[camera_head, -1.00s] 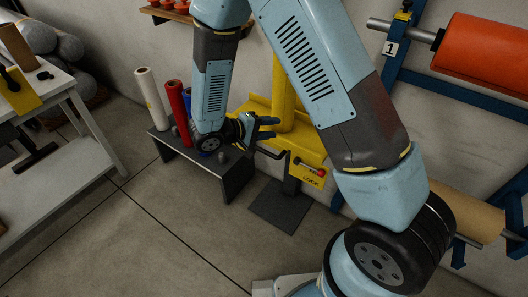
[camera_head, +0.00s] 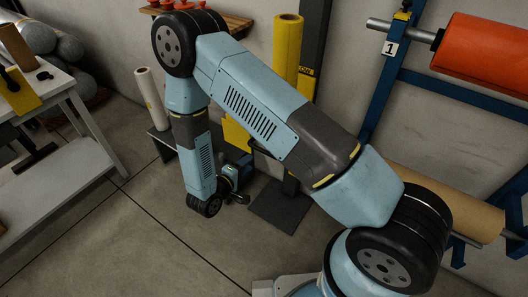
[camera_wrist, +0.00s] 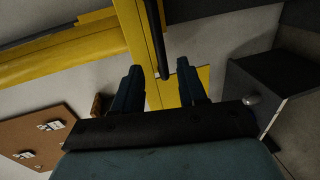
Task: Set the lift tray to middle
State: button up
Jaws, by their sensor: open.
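My gripper (camera_head: 240,194) is low, in front of the lift, partly hidden by my arm. In the wrist view, my gripper (camera_wrist: 158,72) is open. A dark bar (camera_wrist: 157,35), perhaps a handle, reaches between the fingertips; contact is unclear. Yellow lift parts (camera_wrist: 65,57) lie beyond.
A blue rack (camera_head: 440,95) with an orange roll (camera_head: 485,55) is right. A table (camera_head: 60,160) stands left. Middle floor is clear.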

aim_at(262, 152)
jog(key=x, duration=1)
jog(key=shift+w+d, duration=0.2)
jog(key=shift+w, duration=0.15)
grip_shut()
jog(key=shift+f, duration=0.1)
jog(key=shift+d, duration=0.1)
